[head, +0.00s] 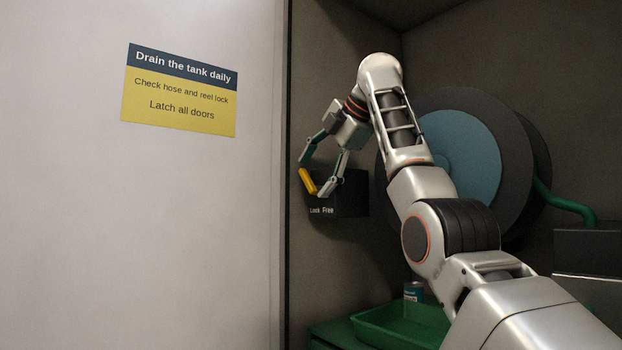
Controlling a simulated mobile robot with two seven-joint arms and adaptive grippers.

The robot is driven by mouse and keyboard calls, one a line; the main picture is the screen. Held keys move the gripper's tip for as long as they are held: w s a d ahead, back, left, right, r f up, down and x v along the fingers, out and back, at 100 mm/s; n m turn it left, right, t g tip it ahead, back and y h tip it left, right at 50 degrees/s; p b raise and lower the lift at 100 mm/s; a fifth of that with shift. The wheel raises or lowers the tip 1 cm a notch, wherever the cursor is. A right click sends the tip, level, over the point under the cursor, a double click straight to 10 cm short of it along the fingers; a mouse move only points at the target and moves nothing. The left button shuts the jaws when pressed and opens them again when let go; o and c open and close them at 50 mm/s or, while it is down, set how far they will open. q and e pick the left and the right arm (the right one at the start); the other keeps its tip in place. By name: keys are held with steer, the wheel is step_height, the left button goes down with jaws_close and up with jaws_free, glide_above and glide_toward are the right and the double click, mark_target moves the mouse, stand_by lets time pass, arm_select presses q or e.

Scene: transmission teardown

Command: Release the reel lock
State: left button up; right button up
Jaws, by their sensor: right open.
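The reel lock is a dark box (351,197) on the back wall of the cabinet, marked "Lock" and "Free" along its lower front. A yellow lever (308,182) stands out at its left end, its upper end leaning left, toward the side of the "Lock" word. My right gripper (314,176) is open, its two fingers reaching down around the lever, one to the upper left and one to the right. I cannot tell whether either finger touches it. The hose reel (466,150), with a blue face and dark rim, is partly hidden behind my right arm. My left gripper is out of view.
A pale door or panel (200,240) with a sign (180,90) fills the left side. A green tray (385,325) and a small can (413,291) are low down. A green hose (570,208) leaves the reel rightward above a dark box (588,245).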

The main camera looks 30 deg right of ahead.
steer(key=shift+x, duration=1.05)
steer(key=shift+w+f, duration=0.1)
steer(key=shift+w, duration=0.05)
